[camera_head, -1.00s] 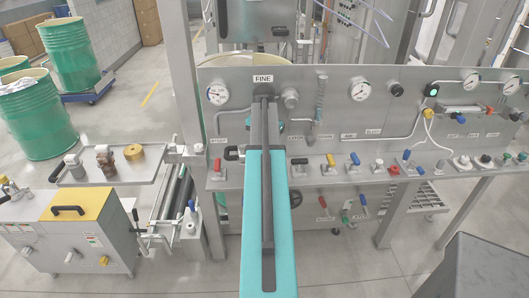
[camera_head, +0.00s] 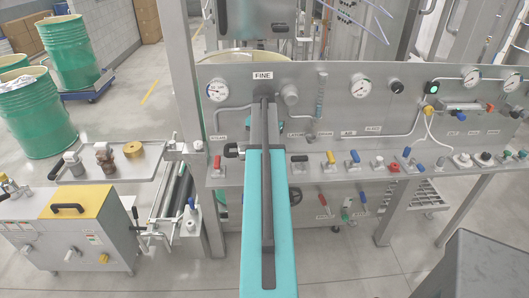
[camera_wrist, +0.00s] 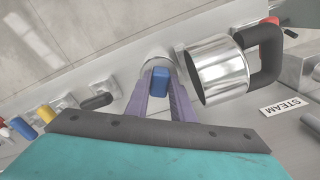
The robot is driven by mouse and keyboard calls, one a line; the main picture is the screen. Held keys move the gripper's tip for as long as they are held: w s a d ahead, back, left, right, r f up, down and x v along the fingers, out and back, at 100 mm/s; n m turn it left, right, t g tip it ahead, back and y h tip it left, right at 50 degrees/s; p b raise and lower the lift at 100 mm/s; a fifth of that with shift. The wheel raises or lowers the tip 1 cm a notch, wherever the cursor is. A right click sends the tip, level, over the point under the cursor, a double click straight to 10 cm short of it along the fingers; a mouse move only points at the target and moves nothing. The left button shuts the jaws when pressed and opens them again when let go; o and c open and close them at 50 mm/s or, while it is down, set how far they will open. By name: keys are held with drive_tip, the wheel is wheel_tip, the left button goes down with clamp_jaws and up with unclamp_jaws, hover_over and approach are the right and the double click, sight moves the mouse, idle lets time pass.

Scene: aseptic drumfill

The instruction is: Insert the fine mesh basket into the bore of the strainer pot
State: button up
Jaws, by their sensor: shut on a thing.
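My gripper (camera_wrist: 160,100) shows in the wrist view as two purple fingers. They are shut on a small blue block (camera_wrist: 160,80), which looks like the grip of the fine mesh basket; no mesh is visible. A pale grey round part (camera_wrist: 157,55) shows just beyond the block; whether it belongs to the basket or the pot I cannot tell. A shiny open metal cylinder (camera_wrist: 218,75) with a black handle (camera_wrist: 265,50), possibly the strainer pot, is right of the fingers, apart from them. In the head view my arm hides the gripper and most of this; the black handle shows (camera_head: 234,152).
A grey panel (camera_head: 330,115) with gauges and a FINE label (camera_head: 262,77) stands behind. Valves with coloured levers line its ledge, including a red one (camera_head: 217,162) and a yellow one (camera_head: 331,158). A STEAM label (camera_wrist: 285,102) is near the cylinder. A tray (camera_head: 110,170) is at left.

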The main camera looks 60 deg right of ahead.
drive_tip(key=shift+f, duration=0.15)
drive_tip(key=o, duration=1)
drive_tip(key=shift+o, duration=0.2)
wheel_tip(320, 180, up, 14)
drive_tip(key=p, duration=0.8)
drive_tip(key=shift+a+p, duration=0.15)
drive_tip(key=shift+p, duration=0.15)
drive_tip(key=shift+f, duration=0.1)
